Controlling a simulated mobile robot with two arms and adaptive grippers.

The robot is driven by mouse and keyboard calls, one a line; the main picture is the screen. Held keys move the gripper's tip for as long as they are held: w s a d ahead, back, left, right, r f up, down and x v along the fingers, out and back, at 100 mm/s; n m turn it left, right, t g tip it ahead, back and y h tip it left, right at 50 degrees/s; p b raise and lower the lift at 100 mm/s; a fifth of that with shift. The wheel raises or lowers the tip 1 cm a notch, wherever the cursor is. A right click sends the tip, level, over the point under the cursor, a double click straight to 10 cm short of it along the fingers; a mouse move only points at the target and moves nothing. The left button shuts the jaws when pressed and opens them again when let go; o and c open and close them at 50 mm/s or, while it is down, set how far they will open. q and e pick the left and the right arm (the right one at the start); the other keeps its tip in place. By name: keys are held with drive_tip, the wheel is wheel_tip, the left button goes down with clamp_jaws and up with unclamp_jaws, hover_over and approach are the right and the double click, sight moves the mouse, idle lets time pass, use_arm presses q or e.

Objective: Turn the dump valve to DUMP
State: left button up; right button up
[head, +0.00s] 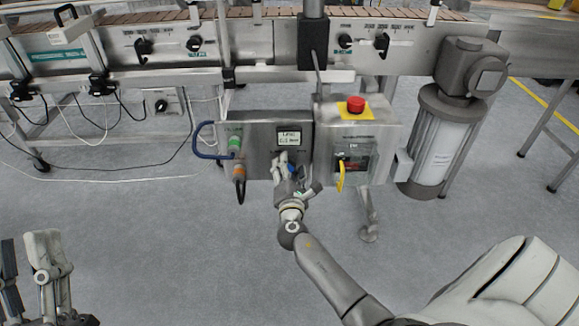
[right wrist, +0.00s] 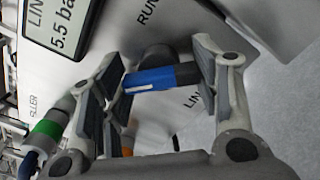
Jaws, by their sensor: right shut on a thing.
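The dump valve's blue handle (right wrist: 165,78) has a white line and a dark hub behind it. It lies nearly level across the right wrist view. My right gripper (right wrist: 160,85) has its fingers on both ends of the handle and is shut on it. In the head view my right gripper (head: 287,165) is at the panel, hiding most of the valve. A RUN label (right wrist: 148,10) shows above the handle; no DUMP label is readable. My left gripper (head: 28,245) is at the lower left, fingers apart and empty, far from the panel.
A pressure display (head: 289,137) sits just above the valve. Green (head: 235,143) and orange (head: 238,170) hose fittings are to its left. A red emergency button (head: 355,104) and a yellow handle (head: 341,176) are to its right. The conveyor runs behind; the floor in front is clear.

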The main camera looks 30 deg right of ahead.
use_arm(q)
drive_tip(key=shift+w+f+g, duration=0.3)
drive_tip(key=shift+w+f, duration=0.05)
drive_tip(key=shift+f, duration=0.1)
use_arm(e)
drive_tip(key=shift+n, duration=0.3)
drive_tip(key=o, duration=1)
drive_tip(key=v, duration=1.2)
